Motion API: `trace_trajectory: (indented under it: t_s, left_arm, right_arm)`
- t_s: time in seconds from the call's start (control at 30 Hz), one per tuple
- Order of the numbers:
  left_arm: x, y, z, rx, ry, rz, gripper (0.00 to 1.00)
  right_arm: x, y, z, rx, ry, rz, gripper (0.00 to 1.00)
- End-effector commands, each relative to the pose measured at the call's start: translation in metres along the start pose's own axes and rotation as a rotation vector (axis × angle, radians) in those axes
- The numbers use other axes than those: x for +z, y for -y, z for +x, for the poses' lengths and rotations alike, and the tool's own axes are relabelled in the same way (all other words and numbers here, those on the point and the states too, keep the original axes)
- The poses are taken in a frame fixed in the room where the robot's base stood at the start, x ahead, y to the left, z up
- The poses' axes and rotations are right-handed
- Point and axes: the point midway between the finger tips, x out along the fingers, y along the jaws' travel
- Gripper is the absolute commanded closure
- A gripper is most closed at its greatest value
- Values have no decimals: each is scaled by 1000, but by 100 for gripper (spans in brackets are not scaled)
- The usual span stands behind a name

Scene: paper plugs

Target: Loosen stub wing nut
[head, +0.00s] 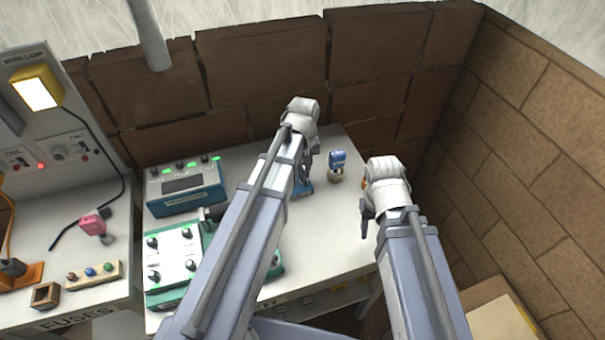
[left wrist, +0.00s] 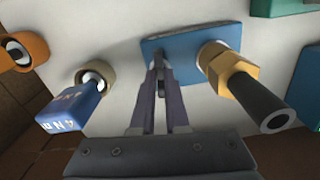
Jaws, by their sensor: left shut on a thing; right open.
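A blue plate (head: 305,189) lies on the white bench, mostly hidden behind my left arm. In the left wrist view the blue plate (left wrist: 190,42) carries a brass hex fitting (left wrist: 228,68) with a black tube. My left gripper (head: 304,178) is over the plate; in the left wrist view its fingertips (left wrist: 160,72) are nearly together at the plate's edge, beside the brass fitting. They are shut on a small dark part, apparently the stub wing nut (left wrist: 158,56), mostly hidden between them. My right gripper (head: 368,220) is open and apart, near the bench's right edge.
A blue tagged plug (head: 337,158) sits in a beige round socket right of my left gripper. An orange ring part (left wrist: 22,50) is farther left in the wrist view. Green-lit instrument boxes (head: 187,187) stand on the left. Brick walls close the back and right.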

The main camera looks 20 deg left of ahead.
Motion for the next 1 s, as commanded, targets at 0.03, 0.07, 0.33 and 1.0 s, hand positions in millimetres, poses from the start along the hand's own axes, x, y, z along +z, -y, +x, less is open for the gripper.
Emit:
trace_trajectory:
  t_s: [0.03, 0.07, 0.33, 1.0]
  left_arm:
    - [0, 0, 0, 0, 0, -68, 100]
    - [0, 0, 0, 0, 0, -112, 100]
    - [0, 0, 0, 0, 0, -502, 100]
    - [0, 0, 0, 0, 0, -885, 62]
  right_arm:
    - [0, 0, 0, 0, 0, 0, 50]
    - [0, 0, 0, 0, 0, 0, 50]
    - [0, 0, 0, 0, 0, 0, 50]
    - [0, 0, 0, 0, 0, 0, 50]
